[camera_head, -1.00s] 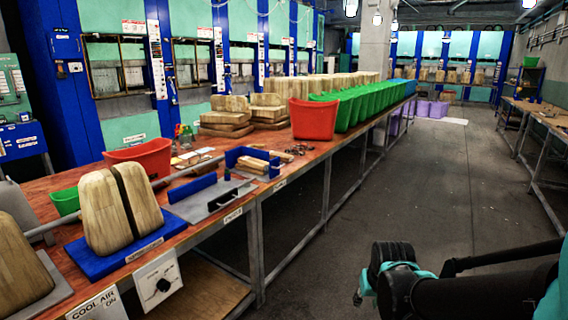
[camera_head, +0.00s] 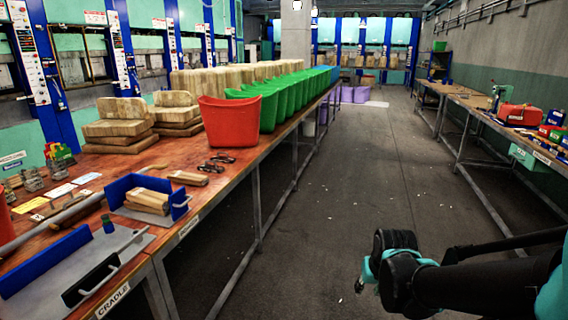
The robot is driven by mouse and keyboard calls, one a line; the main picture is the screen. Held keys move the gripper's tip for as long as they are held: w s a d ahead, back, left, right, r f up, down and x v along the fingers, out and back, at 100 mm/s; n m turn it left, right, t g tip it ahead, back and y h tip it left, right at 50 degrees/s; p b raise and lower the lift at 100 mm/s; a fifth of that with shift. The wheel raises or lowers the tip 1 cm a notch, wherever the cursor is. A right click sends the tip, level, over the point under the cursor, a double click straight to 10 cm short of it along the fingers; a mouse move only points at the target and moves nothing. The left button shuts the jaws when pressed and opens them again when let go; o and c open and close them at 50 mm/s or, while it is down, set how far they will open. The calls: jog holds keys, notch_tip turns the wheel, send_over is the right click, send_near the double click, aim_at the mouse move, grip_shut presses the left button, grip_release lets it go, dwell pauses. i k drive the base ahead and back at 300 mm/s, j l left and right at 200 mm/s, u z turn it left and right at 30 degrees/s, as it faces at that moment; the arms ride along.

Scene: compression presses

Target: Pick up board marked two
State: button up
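No board with a readable "two" mark shows. Several wooden pieces lie in a blue-walled holder (camera_head: 179,206) on the bench; the top wooden piece (camera_head: 149,198) shows no legible mark. Another small wooden piece (camera_head: 188,178) lies just behind the holder. Larger wooden blocks are stacked farther back, in a left stack (camera_head: 118,128) and a right stack (camera_head: 174,114). My arm is folded at the lower right, over the floor and well apart from the bench. The gripper end (camera_head: 364,274) is small and partly hidden behind black joints, so its fingers cannot be made out.
The long wooden bench (camera_head: 222,172) runs along the left, with a red bin (camera_head: 230,121), a row of green bins (camera_head: 290,98) and a grey plate marked cradle (camera_head: 92,275). Another bench (camera_head: 480,108) with a red toolbox (camera_head: 520,115) stands right.

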aim_at(193, 179)
jog(key=i, duration=1.75)
jog(key=i+l+u, duration=0.1)
jog(key=i+u, duration=0.35)
jog(key=i+l+u, duration=0.25)
jog(key=i+u, duration=0.15)
